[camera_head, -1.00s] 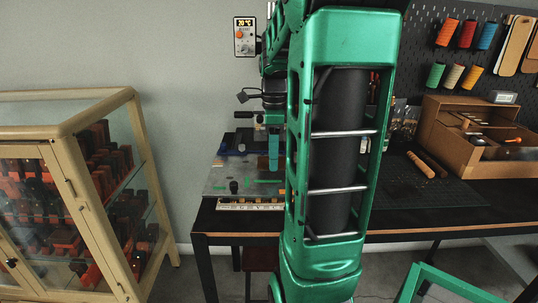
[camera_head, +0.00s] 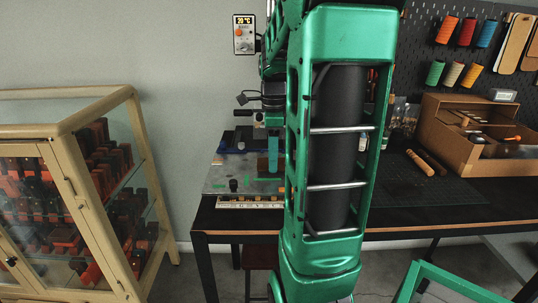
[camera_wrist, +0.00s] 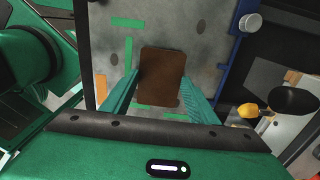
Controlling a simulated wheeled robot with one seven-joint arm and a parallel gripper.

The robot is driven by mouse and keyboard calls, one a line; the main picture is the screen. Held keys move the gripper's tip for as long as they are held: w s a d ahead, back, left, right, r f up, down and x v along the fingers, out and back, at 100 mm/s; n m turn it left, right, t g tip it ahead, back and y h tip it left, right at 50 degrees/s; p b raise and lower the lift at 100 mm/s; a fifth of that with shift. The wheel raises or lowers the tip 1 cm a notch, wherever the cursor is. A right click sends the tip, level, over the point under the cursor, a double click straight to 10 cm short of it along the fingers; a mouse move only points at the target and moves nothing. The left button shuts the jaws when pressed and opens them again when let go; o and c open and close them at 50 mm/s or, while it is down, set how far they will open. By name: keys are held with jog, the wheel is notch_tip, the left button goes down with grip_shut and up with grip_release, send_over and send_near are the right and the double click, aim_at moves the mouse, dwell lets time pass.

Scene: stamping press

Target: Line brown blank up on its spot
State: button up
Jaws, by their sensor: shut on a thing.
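The brown blank (camera_wrist: 162,72) is a dark, rounded rectangle in the wrist view, over the grey press plate (camera_wrist: 205,45). My gripper (camera_wrist: 160,84) is shut on it, with one green finger at each side edge. Green marks (camera_wrist: 128,22) lie on the plate to the left of the blank and below it in the picture. I cannot tell whether the blank touches the plate. In the head view, my gripper's fingers (camera_head: 273,155) point down over the plate (camera_head: 215,180).
A blue rail with a silver knob (camera_wrist: 250,22) runs along the plate's right side. A black-handled tool with a yellow collar (camera_wrist: 290,101) lies farther right. In the head view, a glass cabinet (camera_head: 130,95) stands left and a wooden organizer (camera_head: 470,135) sits right.

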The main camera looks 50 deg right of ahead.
jog(key=shift+f, duration=0.65)
jog(key=o, duration=1)
jog(key=shift+c, duration=1.1)
jog(key=shift+r, duration=0.15)
jog(key=shift+r, duration=3.4)
jog(key=s+a+f+n, duration=0.1)
jog(key=s+a+n, duration=0.1)
jog(key=a+n, duration=0.1)
jog(key=s+a+f+n, duration=0.1)
jog(key=s+a+n, duration=0.1)
jog(key=a+n, duration=0.1)
jog(key=s+a+f+n, duration=0.2)
jog(key=a+n, duration=0.1)
jog(key=n, duration=0.1)
jog(key=shift+a, duration=0.1)
jog(key=s+a+f+n, duration=0.6)
jog(key=s+a+n, duration=0.1)
jog(key=n, duration=0.4)
jog(key=shift+s, duration=0.45)
